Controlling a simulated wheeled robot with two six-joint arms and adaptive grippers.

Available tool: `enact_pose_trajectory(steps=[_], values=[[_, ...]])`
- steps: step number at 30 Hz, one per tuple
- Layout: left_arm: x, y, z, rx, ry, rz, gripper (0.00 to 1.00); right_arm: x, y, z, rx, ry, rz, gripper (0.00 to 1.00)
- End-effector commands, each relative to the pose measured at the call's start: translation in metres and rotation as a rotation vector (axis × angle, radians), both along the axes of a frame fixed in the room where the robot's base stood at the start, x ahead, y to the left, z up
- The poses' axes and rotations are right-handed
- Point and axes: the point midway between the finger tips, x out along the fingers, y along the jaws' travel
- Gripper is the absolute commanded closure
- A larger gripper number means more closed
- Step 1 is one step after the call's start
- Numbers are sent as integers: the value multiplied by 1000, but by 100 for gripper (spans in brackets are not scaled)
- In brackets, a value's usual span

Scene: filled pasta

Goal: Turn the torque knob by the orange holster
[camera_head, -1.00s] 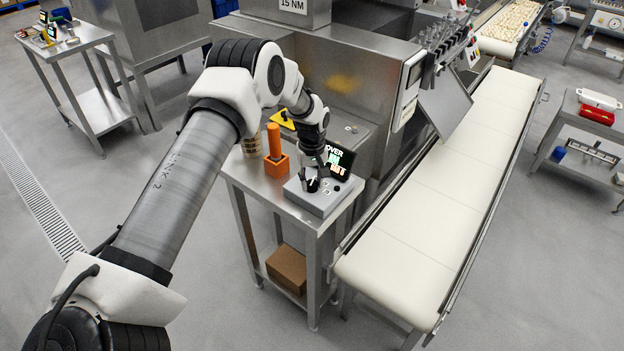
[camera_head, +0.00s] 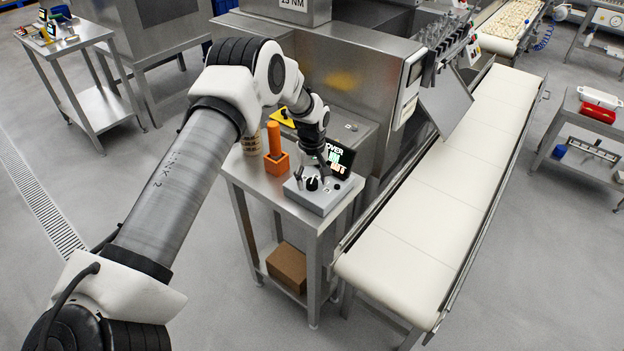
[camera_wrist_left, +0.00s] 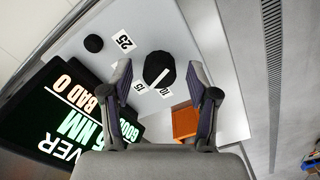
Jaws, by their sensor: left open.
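The torque knob (camera_head: 312,184) is a round black dial with a pale pointer line on a grey box (camera_head: 325,200). In the left wrist view the knob (camera_wrist_left: 159,70) lies between my fingertips, with a gap on each side. Labels reading 25, 15 and 10 surround it. My left gripper (camera_head: 313,179) is open over the box, its fingers spread to either side of the knob. The orange holster (camera_head: 277,164) stands just left of the box with an orange-handled tool in it. Part of the holster (camera_wrist_left: 184,123) shows behind a finger in the wrist view. My right gripper is out of view.
A lit display (camera_head: 338,160) stands at the box's back edge, close to my gripper. A smaller black knob (camera_wrist_left: 93,43) is on the box. The steel stand (camera_head: 250,182) carries it all, with a cardboard box (camera_head: 288,268) below. A conveyor (camera_head: 440,210) runs on the right.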

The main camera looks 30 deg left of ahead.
Motion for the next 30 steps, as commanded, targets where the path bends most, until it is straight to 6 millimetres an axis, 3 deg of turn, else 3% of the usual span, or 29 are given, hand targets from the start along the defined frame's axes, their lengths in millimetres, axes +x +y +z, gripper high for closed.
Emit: enact_pose_trajectory(steps=[5, 12, 16, 21, 30], values=[[1, 0, 20, 0, -4, 1, 40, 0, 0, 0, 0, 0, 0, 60], [2, 0, 81, -1, -3, 0, 40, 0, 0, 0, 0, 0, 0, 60], [2, 0, 106, -1, 0, 0, 40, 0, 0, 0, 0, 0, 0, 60], [1, 1, 118, -1, 3, 0, 40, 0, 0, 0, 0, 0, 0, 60], [1, 1, 118, 0, 3, 0, 40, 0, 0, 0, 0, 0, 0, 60]])
